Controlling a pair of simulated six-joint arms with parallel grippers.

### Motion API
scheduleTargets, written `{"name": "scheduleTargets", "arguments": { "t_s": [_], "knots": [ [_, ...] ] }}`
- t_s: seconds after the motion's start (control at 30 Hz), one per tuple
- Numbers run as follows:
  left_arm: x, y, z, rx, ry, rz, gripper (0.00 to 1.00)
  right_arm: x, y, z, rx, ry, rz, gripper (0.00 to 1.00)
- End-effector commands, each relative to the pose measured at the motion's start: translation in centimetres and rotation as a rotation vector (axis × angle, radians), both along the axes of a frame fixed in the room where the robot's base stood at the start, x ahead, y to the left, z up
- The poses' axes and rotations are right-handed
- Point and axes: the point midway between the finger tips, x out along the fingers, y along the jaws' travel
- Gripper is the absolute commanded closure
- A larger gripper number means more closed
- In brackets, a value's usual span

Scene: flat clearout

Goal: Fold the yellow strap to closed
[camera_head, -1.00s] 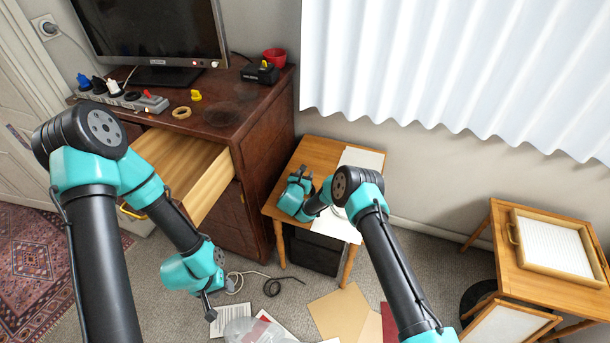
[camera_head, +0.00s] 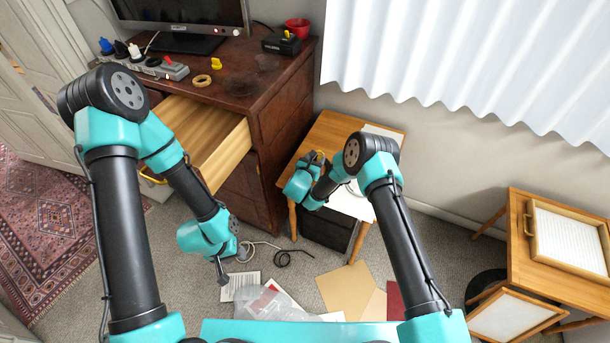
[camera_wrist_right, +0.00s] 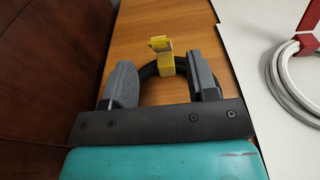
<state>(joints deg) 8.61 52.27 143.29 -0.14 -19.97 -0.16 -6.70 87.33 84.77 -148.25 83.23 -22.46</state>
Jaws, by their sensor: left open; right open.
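The yellow strap (camera_wrist_right: 163,56) sits on a coiled black cable (camera_wrist_right: 149,71) on the small wooden table (camera_wrist_right: 165,20) in the right wrist view. Its upper end stands up from the coil as a raised flap. My right gripper (camera_wrist_right: 163,80) is open, with one finger on each side of the coil and strap; contact cannot be told. In the head view a small yellow spot of the strap (camera_head: 319,155) shows at my right gripper (camera_head: 314,158). My left gripper (camera_head: 223,279) is open and empty, low above the floor, far from the strap.
A white coiled cable with a red strap (camera_wrist_right: 307,28) lies on a white sheet right of my right gripper. The dark red dresser (camera_head: 290,105) stands close on its left, with an open drawer (camera_head: 205,135). Papers and a plastic bag (camera_head: 275,303) lie on the floor.

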Motion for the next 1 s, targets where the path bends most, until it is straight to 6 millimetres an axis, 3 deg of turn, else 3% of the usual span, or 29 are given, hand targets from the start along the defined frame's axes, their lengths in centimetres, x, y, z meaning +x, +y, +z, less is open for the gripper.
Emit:
{"name": "scheduleTargets", "arguments": {
  "t_s": [0.5, 0.7, 1.0],
  "knots": [
    [0.0, 0.0, 0.0, 0.000, 0.000, 0.000, 0.57, -8.3, 3.6, 1.3, 0.000, 0.001, 0.001, 0.47],
    [0.0, 0.0, 0.0, 0.000, 0.000, 0.000, 0.57, -9.3, 4.0, 1.5, -0.001, -0.001, 0.001, 0.47],
    [0.0, 0.0, 0.0, 0.000, 0.000, 0.000, 0.57, -9.2, 4.0, 1.5, 0.000, 0.001, 0.000, 0.46]
  ]
}}
